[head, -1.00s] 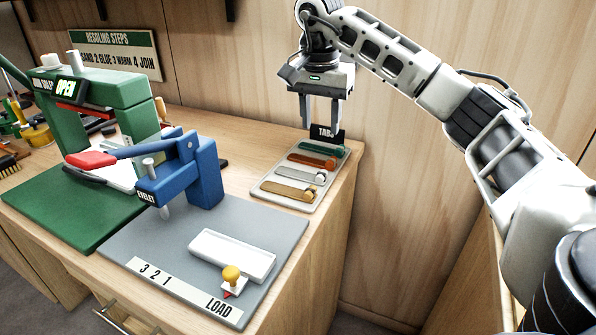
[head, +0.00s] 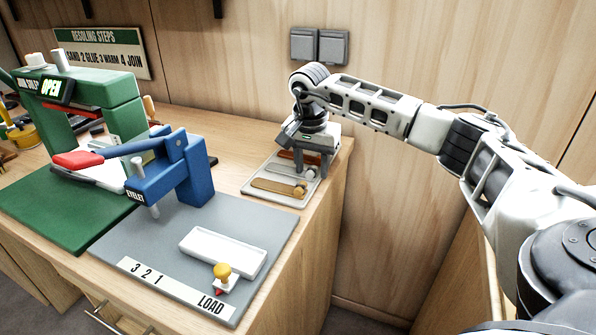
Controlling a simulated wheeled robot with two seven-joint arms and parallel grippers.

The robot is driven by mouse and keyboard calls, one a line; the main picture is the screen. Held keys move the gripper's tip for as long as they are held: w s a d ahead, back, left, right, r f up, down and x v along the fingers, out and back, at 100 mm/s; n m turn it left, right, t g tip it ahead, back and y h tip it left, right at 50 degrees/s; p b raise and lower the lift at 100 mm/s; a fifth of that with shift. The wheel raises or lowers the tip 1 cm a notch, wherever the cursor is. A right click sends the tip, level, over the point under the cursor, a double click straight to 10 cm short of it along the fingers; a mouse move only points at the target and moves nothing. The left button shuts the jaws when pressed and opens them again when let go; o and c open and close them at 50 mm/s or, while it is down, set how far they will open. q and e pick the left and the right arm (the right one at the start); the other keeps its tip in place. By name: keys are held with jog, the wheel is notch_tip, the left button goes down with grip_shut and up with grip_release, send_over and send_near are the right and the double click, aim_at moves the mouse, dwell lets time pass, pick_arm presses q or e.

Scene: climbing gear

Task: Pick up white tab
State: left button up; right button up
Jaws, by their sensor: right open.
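The tab tray (head: 254,189) sits at the right back corner of the bench. The white tab (head: 284,171) lies in one of its slots, between a rust-brown tab (head: 296,157) and a tan tab (head: 278,187). My right gripper (head: 312,170) is open and points down low over the tray's right part, by the metal studs at the tabs' right ends. I cannot tell whether its fingers straddle the white tab or touch it. The gripper hides the tray's back part. My left gripper is not in view.
A blue eyelet press (head: 190,175) stands on a grey mat (head: 120,225) left of the tray. A white holder (head: 224,252) and a yellow-knobbed piece (head: 222,271) are in front. A green press (head: 105,95) stands far left. The bench's right edge is close to the tray.

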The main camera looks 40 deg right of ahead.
grip_shut()
